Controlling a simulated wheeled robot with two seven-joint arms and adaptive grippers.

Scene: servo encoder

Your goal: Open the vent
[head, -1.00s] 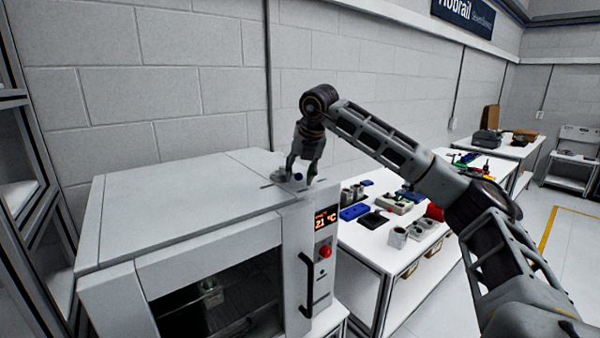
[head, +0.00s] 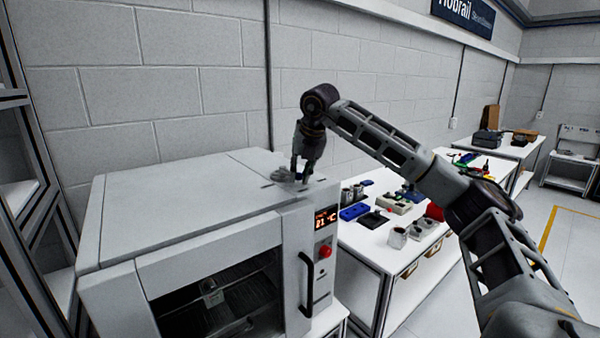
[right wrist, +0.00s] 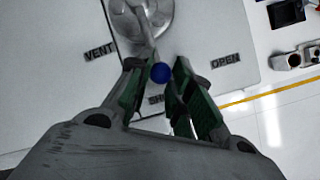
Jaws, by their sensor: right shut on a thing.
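The vent control is a round metal disc (right wrist: 140,14) with a short lever ending in a blue knob (right wrist: 160,73), on the oven's top. In the head view the disc (head: 283,174) shows small at the top's right side. The lever points towards a label starting "SH" (right wrist: 156,100), partly hidden by my fingers; "VENT" (right wrist: 99,52) and "OPEN" (right wrist: 226,60) are printed to either side. My right gripper (head: 300,180) reaches down from above and is shut on the lever at its knob; it also shows in the right wrist view (right wrist: 158,66). My left gripper is out of view.
The white oven (head: 180,208) has a dark front window, a black handle (head: 306,283), a red button (head: 325,252) and a lit display (head: 326,217). A table (head: 373,246) with several parts stands to its right. A block wall (head: 190,85) rises behind.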

